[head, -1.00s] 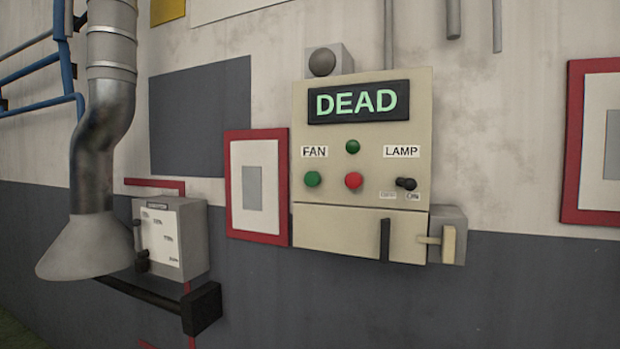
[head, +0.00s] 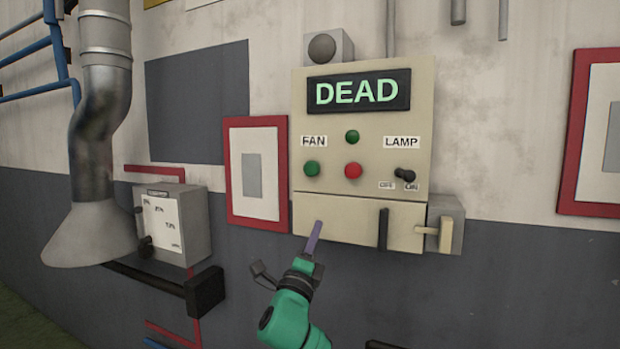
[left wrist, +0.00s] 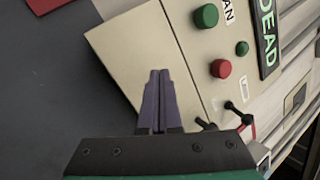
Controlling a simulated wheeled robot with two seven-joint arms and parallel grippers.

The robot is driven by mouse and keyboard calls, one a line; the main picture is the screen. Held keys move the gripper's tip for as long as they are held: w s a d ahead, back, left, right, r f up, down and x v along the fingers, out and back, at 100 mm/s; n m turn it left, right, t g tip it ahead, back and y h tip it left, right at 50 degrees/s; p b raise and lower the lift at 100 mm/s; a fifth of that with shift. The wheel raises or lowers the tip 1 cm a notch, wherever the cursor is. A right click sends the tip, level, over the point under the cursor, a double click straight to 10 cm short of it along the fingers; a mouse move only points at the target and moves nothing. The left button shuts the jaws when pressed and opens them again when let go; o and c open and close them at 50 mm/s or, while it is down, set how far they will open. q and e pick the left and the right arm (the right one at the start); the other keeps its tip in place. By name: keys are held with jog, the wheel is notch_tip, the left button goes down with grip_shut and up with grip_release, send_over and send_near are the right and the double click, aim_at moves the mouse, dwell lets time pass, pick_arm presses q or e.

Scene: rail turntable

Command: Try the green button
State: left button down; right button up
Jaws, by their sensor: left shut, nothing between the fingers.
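The green button (head: 312,169) sits on the beige control panel (head: 375,225), under the FAN label. It also shows in the left wrist view (left wrist: 206,16). A red button (head: 353,171) is to its right, with a smaller green dome (head: 352,137) above. The panel's display (head: 358,91) reads DEAD. My left gripper (head: 317,225) is below the green button, in front of the panel's lower part. In the left wrist view its purple fingers (left wrist: 158,80) are together and empty. I cannot tell whether they touch the panel. My right gripper is not in view.
A LAMP lever (head: 404,175) is at the panel's right, and a side box with a pale handle (head: 446,235) below it. A grey box (head: 186,230), a metal duct (head: 92,130) and a black bar (head: 203,292) are at left. Red-framed panels (head: 231,170) flank the control panel.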

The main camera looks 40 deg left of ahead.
aim_at(311, 169)
pick_arm(q)
jog(key=s+r+t+y, duration=0.2)
jog(key=s+r+y, duration=0.2)
jog(key=s+r, duration=0.5)
notch_tip(311, 169, up, 4)
jog(key=shift+s+f, duration=0.2)
jog(key=shift+w+a+b, duration=0.4)
jog(key=shift+w, duration=1.05)
jog(key=shift+w+a+b, duration=0.45)
jog(key=shift+w, duration=0.95)
jog(key=shift+w+a+b, duration=0.4)
jog(key=shift+w, duration=1.05)
jog(key=shift+w+a+m+b, duration=0.1)
jog(key=shift+w+m+b, duration=0.2)
jog(key=shift+w+b, duration=0.05)
